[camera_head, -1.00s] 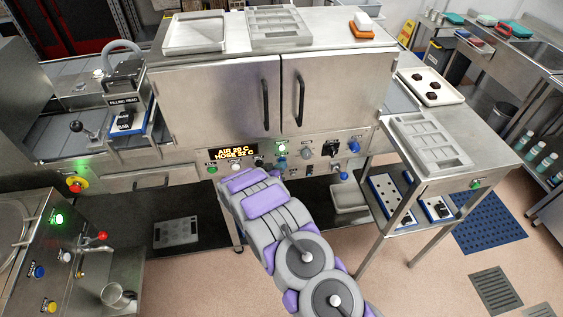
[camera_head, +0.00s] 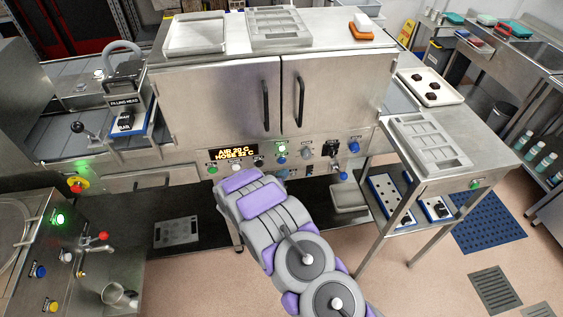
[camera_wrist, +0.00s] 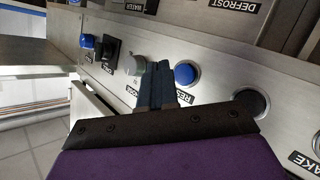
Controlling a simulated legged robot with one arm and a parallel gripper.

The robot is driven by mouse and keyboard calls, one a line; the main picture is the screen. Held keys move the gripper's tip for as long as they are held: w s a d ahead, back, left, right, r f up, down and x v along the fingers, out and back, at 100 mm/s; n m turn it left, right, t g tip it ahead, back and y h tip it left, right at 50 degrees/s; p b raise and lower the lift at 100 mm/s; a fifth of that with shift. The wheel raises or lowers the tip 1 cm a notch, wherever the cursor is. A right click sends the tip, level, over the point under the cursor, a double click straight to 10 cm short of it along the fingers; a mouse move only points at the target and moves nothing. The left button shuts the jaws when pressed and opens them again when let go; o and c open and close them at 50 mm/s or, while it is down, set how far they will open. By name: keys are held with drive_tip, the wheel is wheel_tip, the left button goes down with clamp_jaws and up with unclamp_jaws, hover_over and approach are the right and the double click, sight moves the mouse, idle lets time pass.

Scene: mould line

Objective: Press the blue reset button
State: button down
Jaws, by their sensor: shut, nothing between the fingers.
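The blue reset button (camera_wrist: 185,74) is a round button on the steel panel, its label partly covered by my gripper. My gripper (camera_wrist: 157,72) is shut and empty. In the wrist view its fingertips show just left of the button, in front of the panel between it and a grey knob (camera_wrist: 135,64). I cannot tell whether they touch anything. In the head view the button (camera_head: 281,155) shows beyond the end of my arm, below the steel cabinet doors, and my fingertips are not clearly visible.
A black knob (camera_wrist: 109,50) and another blue control (camera_wrist: 87,41) sit farther left in the wrist view. A dark round control (camera_wrist: 250,102) is right of the reset button. In the head view a lit display (camera_head: 236,152) is left of the button. A side table with a moulded tray (camera_head: 428,142) stands right.

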drive_tip(key=shift+s+d, duration=0.2)
drive_tip(key=shift+s, duration=0.55)
drive_tip(key=shift+s+d, duration=0.2)
drive_tip(key=shift+s, duration=0.5)
drive_tip(key=shift+w, duration=0.1)
wheel_tip(320, 180, up, 10)
drive_tip(key=w+a+f+g+y, duration=0.1)
drive_tip(key=w+a+g+y, duration=0.15)
drive_tip(key=y, duration=0.25)
drive_tip(key=s+d+r+g+y, duration=0.2)
drive_tip(key=s+r+g+y, duration=0.15)
drive_tip(key=s+r, duration=0.7)
drive_tip(key=s+d+r+g, duration=0.3)
drive_tip(key=s+d, duration=0.3)
drive_tip(key=s, duration=0.7)
drive_tip(key=s+d+r+g+h, duration=0.1)
drive_tip(key=s+d+r+g, duration=0.2)
drive_tip(key=s+d, duration=0.4)
drive_tip(key=s+d+r+g+h, duration=0.1)
drive_tip(key=s+d+r, duration=0.4)
drive_tip(key=s, duration=1.4)
drive_tip(key=shift+s+d+g, duration=0.4)
drive_tip(key=shift+d+g, duration=0.5)
drive_tip(key=shift+d, duration=0.15)
